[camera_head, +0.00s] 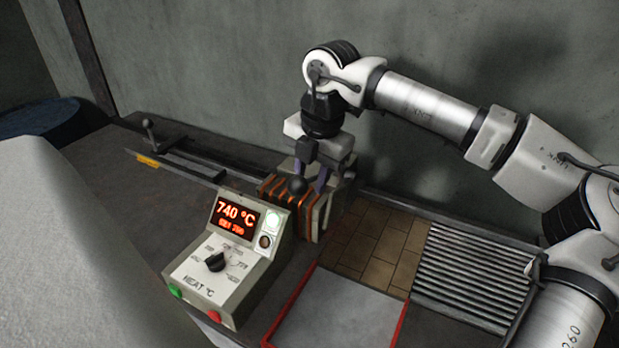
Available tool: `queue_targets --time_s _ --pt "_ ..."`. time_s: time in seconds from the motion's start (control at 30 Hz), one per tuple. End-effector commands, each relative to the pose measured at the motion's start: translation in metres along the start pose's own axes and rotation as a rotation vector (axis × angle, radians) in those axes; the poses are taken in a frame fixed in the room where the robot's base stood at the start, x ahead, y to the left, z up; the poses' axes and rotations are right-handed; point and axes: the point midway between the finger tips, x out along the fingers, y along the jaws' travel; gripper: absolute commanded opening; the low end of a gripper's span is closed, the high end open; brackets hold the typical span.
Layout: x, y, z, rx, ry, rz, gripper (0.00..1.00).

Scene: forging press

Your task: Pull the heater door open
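The heater (285,200) is a small block with glowing orange bars, standing near the wall behind the control box. My gripper (311,187) points down at its top right side. Its two fingers show apart, with a gap between them. A dark round knob (297,186) shows at the lower end of the left finger; I cannot tell whether they touch. The fingertips are partly hidden against the heater. The door's edge and how far it stands open cannot be made out.
A control box (215,275) reading 740 °C stands in front of the heater. Right of it are a red-edged plate (340,315), brown tiles (372,245) and a ribbed grey rack (470,275). A lever slide (180,163) lies at the back left. The wall is close behind.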

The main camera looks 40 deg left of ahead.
Motion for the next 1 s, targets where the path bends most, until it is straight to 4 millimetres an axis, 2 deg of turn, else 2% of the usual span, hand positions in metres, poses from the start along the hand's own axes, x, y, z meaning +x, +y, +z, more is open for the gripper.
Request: queue_targets --time_s 0.2,0.53,0.57,0.8,1.0 --pt "0.022 0.000 0.000 0.000 0.001 0.000 0.33" --pt "0.028 0.000 0.000 0.000 -0.001 0.001 0.33" --pt "0.028 0.000 0.000 0.000 -0.001 0.001 0.31" --pt "0.027 0.000 0.000 0.000 -0.001 0.001 0.00" --pt "0.027 0.000 0.000 0.000 -0.001 0.001 0.00"
